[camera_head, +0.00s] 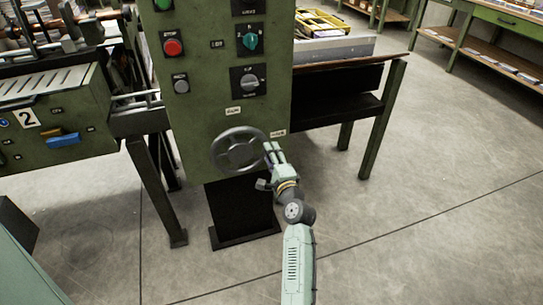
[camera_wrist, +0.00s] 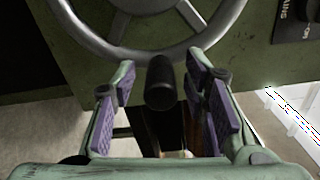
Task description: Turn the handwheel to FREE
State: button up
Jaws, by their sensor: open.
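The grey handwheel (camera_head: 238,150) is on the lower front of the green machine cabinet. Its rim and spokes fill the top of the wrist view (camera_wrist: 147,54). A dark knob-like handle (camera_wrist: 160,88) stands out at the rim's lower edge. My gripper (camera_head: 271,151) is at the wheel's right side in the head view. In the wrist view my gripper (camera_wrist: 161,76) is open, with one purple-padded finger on each side of the handle and a visible gap to each. The handle is hidden in the head view. Two small labels are near the wheel (camera_head: 233,111), too small to read.
The green cabinet (camera_head: 210,95) carries a red button (camera_head: 173,47) and a teal selector (camera_head: 250,41) above the wheel. A green-legged bench (camera_head: 372,125) stands right of it. A machine with a "2" plate (camera_head: 27,118) is at left. The floor at right is clear.

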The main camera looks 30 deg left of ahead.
jog(key=v, duration=1.2)
